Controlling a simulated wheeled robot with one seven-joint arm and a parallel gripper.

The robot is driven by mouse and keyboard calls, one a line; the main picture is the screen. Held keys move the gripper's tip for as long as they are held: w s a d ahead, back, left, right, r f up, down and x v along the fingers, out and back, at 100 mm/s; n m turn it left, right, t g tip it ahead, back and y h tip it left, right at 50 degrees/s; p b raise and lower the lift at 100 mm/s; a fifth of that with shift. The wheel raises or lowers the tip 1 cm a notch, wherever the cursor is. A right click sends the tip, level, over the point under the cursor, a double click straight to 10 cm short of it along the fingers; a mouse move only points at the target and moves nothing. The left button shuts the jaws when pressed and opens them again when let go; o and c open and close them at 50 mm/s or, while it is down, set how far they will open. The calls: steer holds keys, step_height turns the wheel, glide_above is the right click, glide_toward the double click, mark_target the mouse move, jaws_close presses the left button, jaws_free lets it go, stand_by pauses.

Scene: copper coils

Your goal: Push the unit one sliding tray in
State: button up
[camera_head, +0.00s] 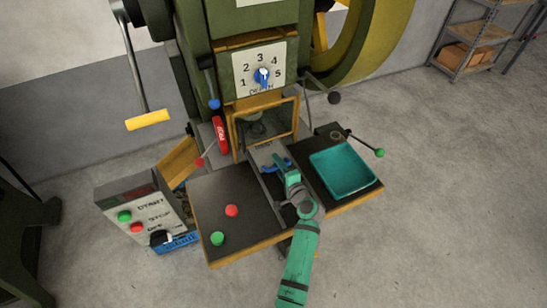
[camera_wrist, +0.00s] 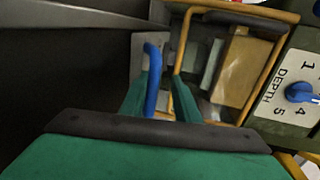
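The grey sliding tray (camera_head: 262,153) lies in the middle of the machine bench, with its far end near the yellow guard frame. Its blue handle (camera_head: 268,169) is at its near side. My green gripper (camera_head: 277,166) is at the handle, coming from the front. In the wrist view the blue handle (camera_wrist: 152,75) stands close to the left finger, and my gripper fingers (camera_wrist: 162,88) show a gap between them. Whether they touch the handle is unclear. My gripper hides part of the tray.
The yellow guard frame (camera_head: 232,133) stands around the press opening. A teal bin (camera_head: 343,169) sits on the right bench. Red (camera_head: 232,210) and green (camera_head: 217,238) buttons are on the left bench. A green-knobbed lever (camera_head: 379,152) sticks out at the right.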

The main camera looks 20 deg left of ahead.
steer(key=v, duration=0.4)
steer(key=shift+a+r, duration=0.1)
steer(key=shift+a, duration=0.05)
steer(key=shift+s+d+r, duration=0.3)
steer(key=shift+r, duration=0.15)
steer(key=shift+v, duration=1.4)
steer(key=o, duration=0.8)
steer(key=shift+v, duration=4.7)
steer(key=shift+o, duration=0.4)
steer(key=shift+d, duration=0.2)
steer(key=shift+o, duration=0.4)
steer(key=shift+s, duration=0.1)
